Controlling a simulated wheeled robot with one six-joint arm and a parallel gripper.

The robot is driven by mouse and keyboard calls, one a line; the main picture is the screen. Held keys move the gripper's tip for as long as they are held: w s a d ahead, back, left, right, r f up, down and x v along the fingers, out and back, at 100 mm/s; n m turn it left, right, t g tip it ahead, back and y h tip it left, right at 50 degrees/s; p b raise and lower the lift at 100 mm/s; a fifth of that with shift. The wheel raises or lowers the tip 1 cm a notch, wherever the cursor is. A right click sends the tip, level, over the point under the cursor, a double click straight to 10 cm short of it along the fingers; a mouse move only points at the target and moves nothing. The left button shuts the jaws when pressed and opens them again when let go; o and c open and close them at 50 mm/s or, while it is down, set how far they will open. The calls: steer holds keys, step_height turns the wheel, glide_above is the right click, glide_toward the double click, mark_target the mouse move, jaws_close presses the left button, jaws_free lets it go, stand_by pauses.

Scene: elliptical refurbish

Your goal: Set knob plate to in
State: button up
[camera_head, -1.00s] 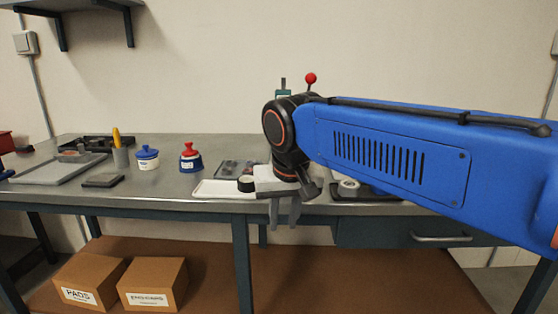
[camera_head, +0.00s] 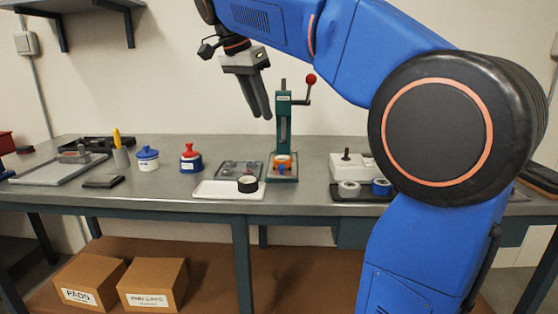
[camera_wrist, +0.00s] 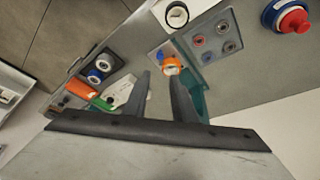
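A white block with a dark upright knob (camera_head: 347,154) stands on the bench right of the teal press; I cannot be sure it is the knob plate, nor read its setting. A pale block, perhaps the same one, shows partly behind a finger in the wrist view (camera_wrist: 122,90). The teal press (camera_head: 283,130) has a red-ball lever and an orange ring piece (camera_head: 283,161) at its base. The orange piece also shows beyond my fingertips in the wrist view (camera_wrist: 171,66). My gripper (camera_head: 263,115) is raised, left of the press top, open and empty, touching nothing.
A white tray (camera_head: 215,190) with a black ring, a grey parts tray (camera_head: 233,169), and a dark tray (camera_head: 362,194) with white and blue rings lie on the bench (camera_head: 130,195). A red-topped blue pot (camera_head: 190,160) stands left. My arm hides the bench's right part.

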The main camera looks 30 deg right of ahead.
mark_target(281, 165)
steer(key=x, duration=1.7)
steer(key=shift+a+f, duration=0.1)
steer(key=shift+c, duration=0.5)
jaws_close()
